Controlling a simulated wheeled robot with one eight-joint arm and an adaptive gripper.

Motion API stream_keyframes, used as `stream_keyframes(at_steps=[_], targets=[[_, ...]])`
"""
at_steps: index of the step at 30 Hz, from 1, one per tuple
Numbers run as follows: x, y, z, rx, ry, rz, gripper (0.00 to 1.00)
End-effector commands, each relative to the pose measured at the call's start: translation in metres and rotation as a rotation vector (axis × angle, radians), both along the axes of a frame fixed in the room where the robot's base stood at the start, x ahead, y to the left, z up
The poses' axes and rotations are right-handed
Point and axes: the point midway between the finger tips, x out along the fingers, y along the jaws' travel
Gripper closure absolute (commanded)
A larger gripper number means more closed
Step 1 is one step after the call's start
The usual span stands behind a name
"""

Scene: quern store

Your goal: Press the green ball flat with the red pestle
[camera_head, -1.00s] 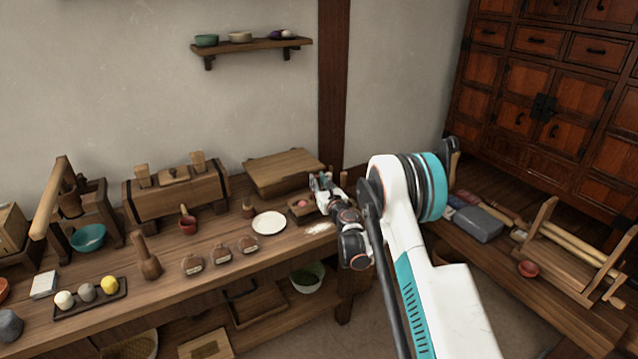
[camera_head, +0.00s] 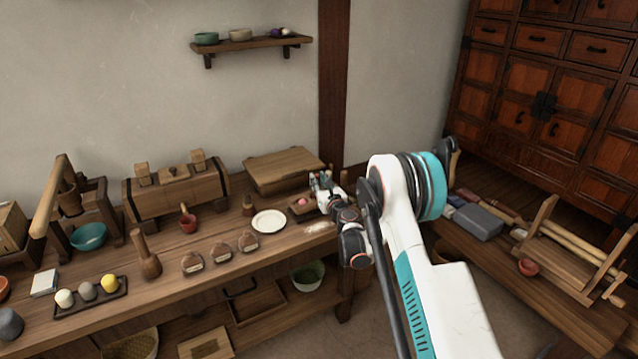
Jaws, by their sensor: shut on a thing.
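My gripper (camera_head: 318,184) is at the back right of the long bench, at a small wooden tray (camera_head: 297,211). A pink ball (camera_head: 303,202) lies in this tray, just left of my fingers. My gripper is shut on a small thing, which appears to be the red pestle. It is mostly hidden by the fingers and too small to make out clearly. I see no green ball; the gripper covers the right part of the tray. A separate dark tray (camera_head: 118,294) at the front left holds white, grey and yellow balls.
A white plate (camera_head: 269,221) lies left of the small tray, and a lidded wooden box (camera_head: 285,168) stands behind. Round wooden pieces (camera_head: 221,252) and a wooden pestle (camera_head: 147,262) stand nearer the front.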

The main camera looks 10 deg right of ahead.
Motion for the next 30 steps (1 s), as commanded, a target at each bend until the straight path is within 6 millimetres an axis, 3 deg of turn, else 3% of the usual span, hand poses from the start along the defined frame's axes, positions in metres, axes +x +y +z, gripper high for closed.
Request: stream_keyframes(at_steps=[8, 30], targets=[[0.000, 0.000, 0.007, 0.000, 0.000, 0.000, 1.00], [0.000, 0.000, 0.055, 0.000, 0.000, 0.000, 1.00]])
